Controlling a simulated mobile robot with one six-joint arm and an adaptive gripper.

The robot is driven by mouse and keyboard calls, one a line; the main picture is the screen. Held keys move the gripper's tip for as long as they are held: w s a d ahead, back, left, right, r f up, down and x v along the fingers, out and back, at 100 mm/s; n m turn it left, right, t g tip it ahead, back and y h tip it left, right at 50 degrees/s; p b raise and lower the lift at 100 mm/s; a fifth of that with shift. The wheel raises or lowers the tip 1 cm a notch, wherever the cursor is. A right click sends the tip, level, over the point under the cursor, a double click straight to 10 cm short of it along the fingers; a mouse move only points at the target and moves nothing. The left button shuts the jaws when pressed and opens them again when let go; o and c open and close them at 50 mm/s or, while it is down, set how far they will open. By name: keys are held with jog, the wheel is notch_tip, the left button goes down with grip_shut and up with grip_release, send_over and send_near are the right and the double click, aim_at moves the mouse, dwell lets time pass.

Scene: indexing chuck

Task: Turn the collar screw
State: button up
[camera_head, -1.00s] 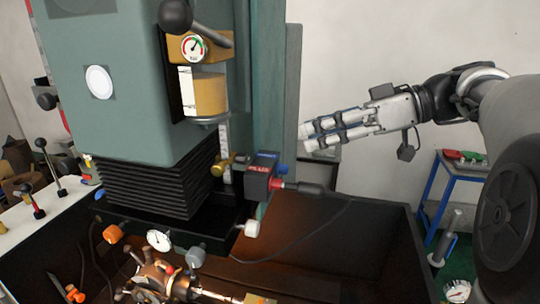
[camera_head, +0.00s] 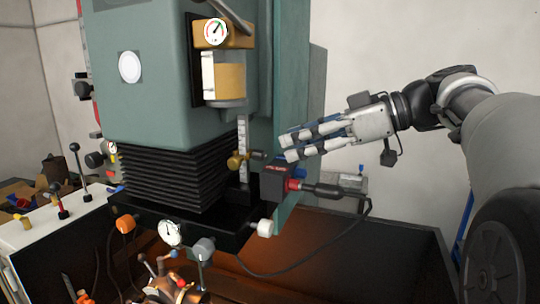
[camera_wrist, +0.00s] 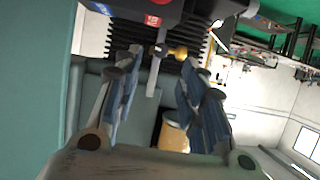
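The brass collar screw (camera_head: 236,161) sticks out beside an upright graduated scale (camera_head: 243,140) on the green machine. In the wrist view the brass screw (camera_wrist: 178,52) shows between my finger ends, beyond them, next to the pale scale (camera_wrist: 154,76). My gripper (camera_head: 286,148) is to the right of the screw in the head view, pointing left, with a gap between them. In the wrist view my gripper (camera_wrist: 163,62) has its two blue-padded fingers apart with nothing held. The far side of the collar is hidden.
A dark box (camera_head: 277,182) with a red connector (camera_head: 294,184) and black cable sits just below my fingers. Black bellows (camera_head: 180,170) stand left of the scale, and a yellow cylinder (camera_head: 229,80) is above. Open space lies right of the machine.

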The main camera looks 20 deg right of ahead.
aim_at(264, 152)
jog(key=x, duration=0.6)
jog(key=shift+w+a+f, duration=0.1)
jog(key=shift+w+a, duration=0.05)
jog(key=shift+a, duration=0.1)
grip_shut()
